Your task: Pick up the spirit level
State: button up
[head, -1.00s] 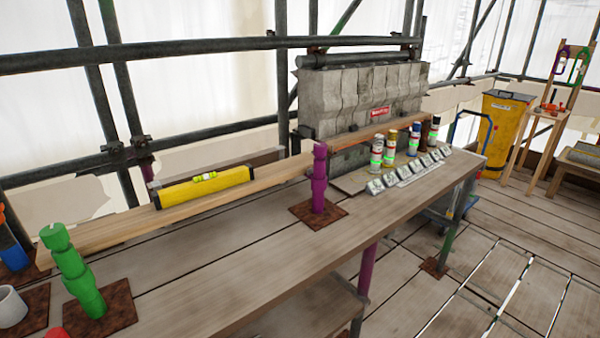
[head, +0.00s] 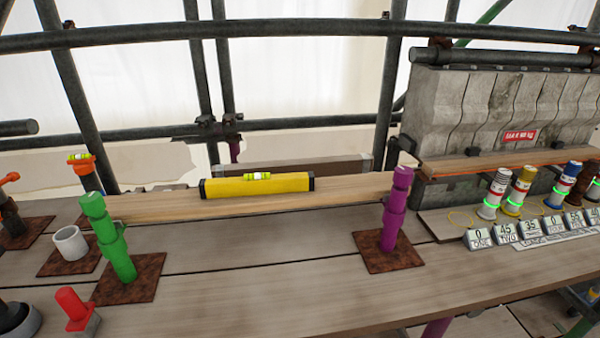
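The spirit level (head: 285,184) is a yellow bar with black end caps and a yellow-green vial on top. It lies flat on a light wooden plank (head: 350,187) at the back of the bench, near the middle of the head view. My gripper is not in view, so its state does not show.
A green post (head: 110,240) stands left of the level and a purple post (head: 393,215) stands to its right, both on rusty plates. A white cup (head: 70,245) and a red piece (head: 74,308) are at left. Cans (head: 518,192) stand at right. The bench (head: 270,270) is clear in front of the level.

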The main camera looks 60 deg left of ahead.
aim_at(255, 184)
jog(key=i, duration=0.65)
jog(key=u, duration=2.2)
jog(key=i, duration=0.5)
jog(key=u, duration=0.05)
